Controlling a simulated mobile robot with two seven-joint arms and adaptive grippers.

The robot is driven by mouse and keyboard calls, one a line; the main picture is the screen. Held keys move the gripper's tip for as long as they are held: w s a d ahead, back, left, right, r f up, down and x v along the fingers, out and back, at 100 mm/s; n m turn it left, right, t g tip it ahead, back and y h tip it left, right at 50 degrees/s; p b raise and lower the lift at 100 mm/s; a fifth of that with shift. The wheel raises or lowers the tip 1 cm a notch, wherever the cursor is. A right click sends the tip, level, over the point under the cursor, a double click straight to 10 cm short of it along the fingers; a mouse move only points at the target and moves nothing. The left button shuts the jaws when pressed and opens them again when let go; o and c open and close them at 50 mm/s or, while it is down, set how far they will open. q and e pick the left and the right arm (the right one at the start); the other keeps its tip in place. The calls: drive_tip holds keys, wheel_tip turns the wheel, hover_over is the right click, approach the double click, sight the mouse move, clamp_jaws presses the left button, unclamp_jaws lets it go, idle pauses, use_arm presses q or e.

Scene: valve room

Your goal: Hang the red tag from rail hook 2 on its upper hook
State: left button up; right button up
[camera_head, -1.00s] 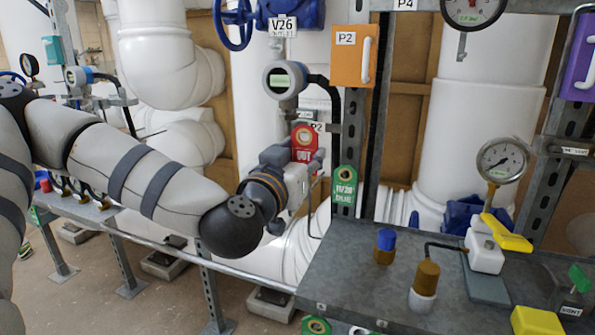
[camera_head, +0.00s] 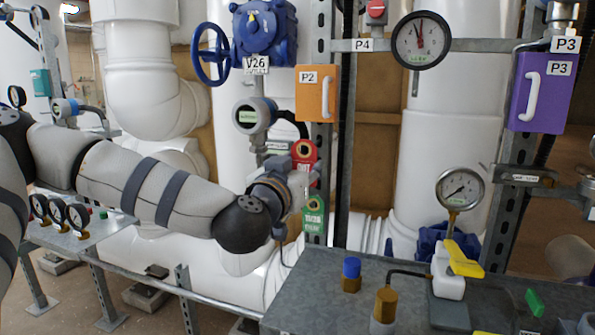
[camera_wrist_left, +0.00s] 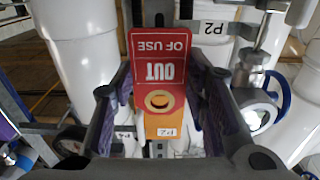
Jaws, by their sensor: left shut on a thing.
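The red OUT OF USE tag (camera_head: 303,154) is held by my left gripper (camera_head: 308,183), in front of the grey post below the orange P2 box (camera_head: 317,93). In the left wrist view the red tag (camera_wrist_left: 157,50) shows upside down between the fingers (camera_wrist_left: 160,85), with the P2 box (camera_wrist_left: 163,127) behind its holed end. A green tag (camera_head: 314,217) hangs on the post just below the gripper. I cannot make out the upper hook or whether the red tag touches it. My right gripper is out of view.
A blue valve V26 (camera_head: 264,30) and a round meter (camera_head: 254,115) are close left of the post. A grey bench (camera_head: 330,275) with fittings and a yellow-handled valve (camera_head: 464,260) stands below right. A purple P3 box (camera_head: 541,92) is at the right.

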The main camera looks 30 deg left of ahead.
use_arm(q)
drive_tip(key=shift+x, duration=0.8)
drive_tip(key=shift+w+a, duration=0.1)
drive_tip(key=shift+w, duration=0.4)
drive_tip(key=shift+w, duration=0.15)
drive_tip(key=shift+w+a, duration=0.1)
drive_tip(key=shift+w, duration=0.2)
drive_tip(key=shift+w, duration=0.15)
idle(0.4)
drive_tip(key=shift+x, duration=0.9)
drive_tip(key=shift+w+a, duration=0.15)
drive_tip(key=shift+w, duration=0.3)
